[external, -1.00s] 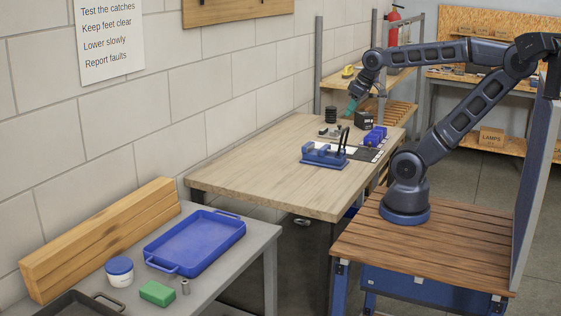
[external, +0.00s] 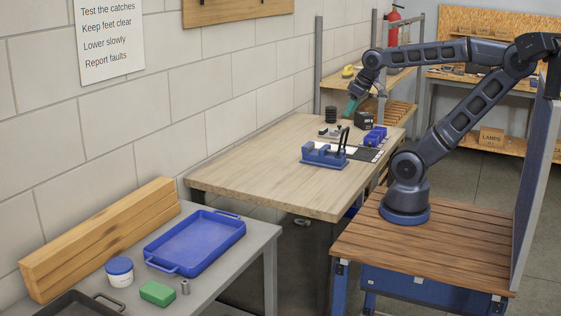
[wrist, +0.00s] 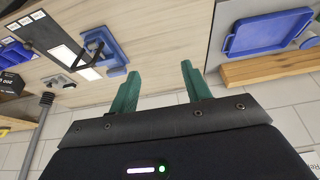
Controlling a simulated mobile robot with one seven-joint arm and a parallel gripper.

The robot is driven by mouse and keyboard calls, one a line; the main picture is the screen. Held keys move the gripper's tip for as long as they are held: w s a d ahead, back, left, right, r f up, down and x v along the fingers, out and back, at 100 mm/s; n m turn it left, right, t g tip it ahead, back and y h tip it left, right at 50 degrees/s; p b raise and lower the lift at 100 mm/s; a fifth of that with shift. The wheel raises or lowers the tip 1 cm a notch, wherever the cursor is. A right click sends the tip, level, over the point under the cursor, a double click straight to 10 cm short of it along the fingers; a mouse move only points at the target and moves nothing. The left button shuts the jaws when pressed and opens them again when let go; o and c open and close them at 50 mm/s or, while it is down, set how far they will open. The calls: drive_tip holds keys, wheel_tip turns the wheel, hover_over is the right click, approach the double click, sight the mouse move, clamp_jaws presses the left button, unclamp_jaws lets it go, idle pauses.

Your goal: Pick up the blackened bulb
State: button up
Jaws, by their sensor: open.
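I cannot pick out the blackened bulb in either view; it may be too small or hidden. My gripper (external: 351,106) has teal fingers and hangs over the far part of the wooden workbench (external: 255,165). In the wrist view my gripper (wrist: 158,88) is open, with nothing between its fingers. A blue fixture (external: 322,155) stands on the bench, nearer the camera than my gripper. It also shows in the wrist view (wrist: 105,45), left of the fingers.
Near the gripper are a black ribbed cylinder (external: 331,115), a dark box (external: 364,120) and blue bins (external: 376,134). A blue tray (external: 196,243), white tub (external: 119,271) and green block (external: 157,293) sit on the grey table. The bench's near part is clear.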

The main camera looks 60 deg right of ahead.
drive_tip(key=w+d+f+m, duration=0.45)
drive_tip(key=w+d, duration=0.35)
drive_tip(key=d, duration=0.3)
drive_tip(key=m+g+h, duration=0.3)
drive_tip(key=m+h, duration=0.1)
drive_tip(key=m, duration=0.6)
approach(370, 143)
drive_tip(key=shift+x, duration=5.25)
drive_tip(key=shift+a, duration=0.1)
drive_tip(key=c, duration=0.9)
